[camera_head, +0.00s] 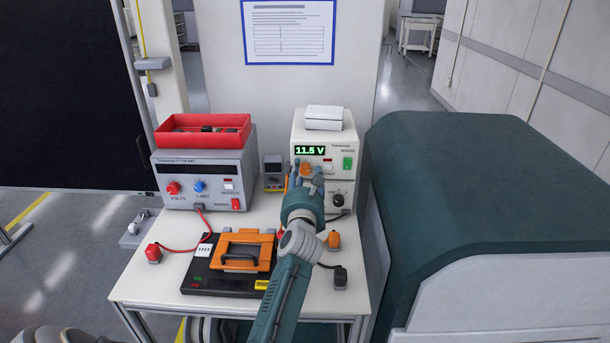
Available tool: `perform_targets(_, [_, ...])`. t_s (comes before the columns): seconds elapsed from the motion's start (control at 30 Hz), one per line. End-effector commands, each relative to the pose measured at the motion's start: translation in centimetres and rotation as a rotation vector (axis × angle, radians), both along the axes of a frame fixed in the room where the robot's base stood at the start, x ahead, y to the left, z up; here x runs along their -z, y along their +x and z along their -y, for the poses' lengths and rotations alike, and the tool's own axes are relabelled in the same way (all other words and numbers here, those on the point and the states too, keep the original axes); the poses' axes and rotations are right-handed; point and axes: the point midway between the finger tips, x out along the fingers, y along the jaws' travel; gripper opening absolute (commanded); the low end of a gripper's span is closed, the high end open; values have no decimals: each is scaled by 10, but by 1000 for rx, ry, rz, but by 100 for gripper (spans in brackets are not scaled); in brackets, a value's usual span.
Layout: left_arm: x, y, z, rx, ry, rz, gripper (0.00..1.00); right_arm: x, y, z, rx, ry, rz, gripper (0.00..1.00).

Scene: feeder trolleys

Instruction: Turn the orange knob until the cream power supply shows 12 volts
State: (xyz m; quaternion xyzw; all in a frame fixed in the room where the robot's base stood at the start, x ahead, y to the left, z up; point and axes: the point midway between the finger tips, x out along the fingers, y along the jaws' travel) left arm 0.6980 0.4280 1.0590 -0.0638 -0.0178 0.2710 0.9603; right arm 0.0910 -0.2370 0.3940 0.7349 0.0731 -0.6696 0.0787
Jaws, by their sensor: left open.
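The cream power supply (313,134) stands at the back right of the white table. Its green display (310,150) reads 11.5 V. The orange knob (305,169) is on its front, below the display, and is partly hidden by my gripper. My left gripper (307,177) is open, with its fingers at the knob, one on each side. I cannot tell whether the fingers touch it.
A grey power supply (172,182) with a red tray (203,146) on top stands at the left. A small meter (273,183) sits between the supplies. A black case with an orange clamp (244,252) and red, orange and black plugs lie in front. A large teal cabinet (440,170) flanks the right.

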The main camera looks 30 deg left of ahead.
Motion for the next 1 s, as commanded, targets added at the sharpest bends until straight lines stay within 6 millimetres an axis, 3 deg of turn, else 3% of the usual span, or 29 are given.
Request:
perform_targets(0.03, [0, 0, 0, 0, 0, 0, 43, 0, 0, -1, 0, 2, 0, 40])
perform_targets(0.27, [0, 0, 0, 0, 1, -1, 0, 0, 0, -5, -1, 6, 0, 40])
perform_targets(0.6, [-1, -1, 0, 1, 122, -80, 0, -24, 0, -5, -1, 6, -1, 40])
perform_targets(0.9, [3, -1, 0, 1, 133, -86, 0, -22, 0, -4, 0, 4, -1, 40])
perform_targets(0.93, [3, -1, 0, 1, 133, -86, 30, -22, 0, -3, 0, 4, -1, 40])
perform_targets(1.0, [2, -1, 0, 0, 134, -86, 43, -22, -1, -2, -1, 2, -1, 40])
